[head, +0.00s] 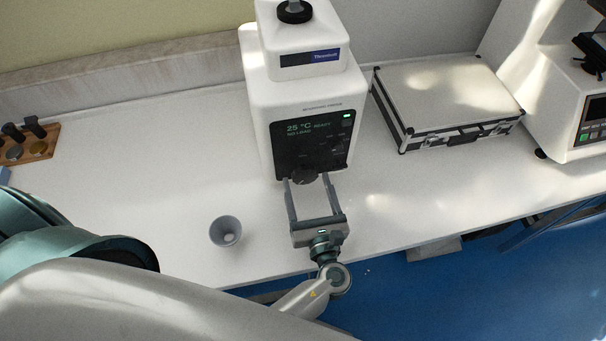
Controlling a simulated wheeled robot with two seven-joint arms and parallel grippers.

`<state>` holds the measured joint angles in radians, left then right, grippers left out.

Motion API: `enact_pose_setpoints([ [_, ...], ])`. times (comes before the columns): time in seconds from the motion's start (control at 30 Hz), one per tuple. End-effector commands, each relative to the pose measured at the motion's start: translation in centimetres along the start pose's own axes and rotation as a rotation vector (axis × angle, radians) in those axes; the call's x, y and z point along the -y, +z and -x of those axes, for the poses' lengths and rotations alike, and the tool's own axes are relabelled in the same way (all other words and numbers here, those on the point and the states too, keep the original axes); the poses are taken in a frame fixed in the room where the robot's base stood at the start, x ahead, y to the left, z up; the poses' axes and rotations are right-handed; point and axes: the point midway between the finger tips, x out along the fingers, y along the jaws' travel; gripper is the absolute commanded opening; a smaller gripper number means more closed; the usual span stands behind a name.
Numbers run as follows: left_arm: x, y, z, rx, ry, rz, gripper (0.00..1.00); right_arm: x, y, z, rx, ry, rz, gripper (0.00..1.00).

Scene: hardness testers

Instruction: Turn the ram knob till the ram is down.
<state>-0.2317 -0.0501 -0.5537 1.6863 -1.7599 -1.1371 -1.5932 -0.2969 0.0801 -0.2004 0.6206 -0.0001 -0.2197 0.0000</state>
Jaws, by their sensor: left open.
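The white tester (261,90) stands at the back of the bench, with a dark front panel (288,151) that reads 25 °C and NO LOAD READY. A dark round knob (304,176) sits low on that panel; I take it to be the ram knob. My left gripper (305,181) is open, its two fingers reaching toward the panel, one on each side of the knob. I cannot tell whether the fingers touch it. A black cap (294,11) tops the tester. The ram itself cannot be made out. My right gripper is not in view.
A grey cup (226,231) stands on the bench left of my gripper. A silver case (445,92) lies right of the tester, and another white machine (541,85) stands at far right. A wooden rack (37,152) is at far left.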

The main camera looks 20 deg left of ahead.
Motion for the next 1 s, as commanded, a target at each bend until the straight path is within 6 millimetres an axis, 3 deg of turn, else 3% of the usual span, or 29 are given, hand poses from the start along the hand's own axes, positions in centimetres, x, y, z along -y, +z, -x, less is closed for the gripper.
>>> enact_pose_setpoints([
  [0.4,0.08,0.01,0.23,0.0,0.0,0.0,0.7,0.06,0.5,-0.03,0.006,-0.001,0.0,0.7],
  [0.6,0.08,0.0,0.22,0.0,0.0,0.0,0.29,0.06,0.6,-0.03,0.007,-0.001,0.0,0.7],
  [1.0,0.09,-0.12,0.2,0.0,0.001,0.048,0.29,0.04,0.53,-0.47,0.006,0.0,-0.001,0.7],
])
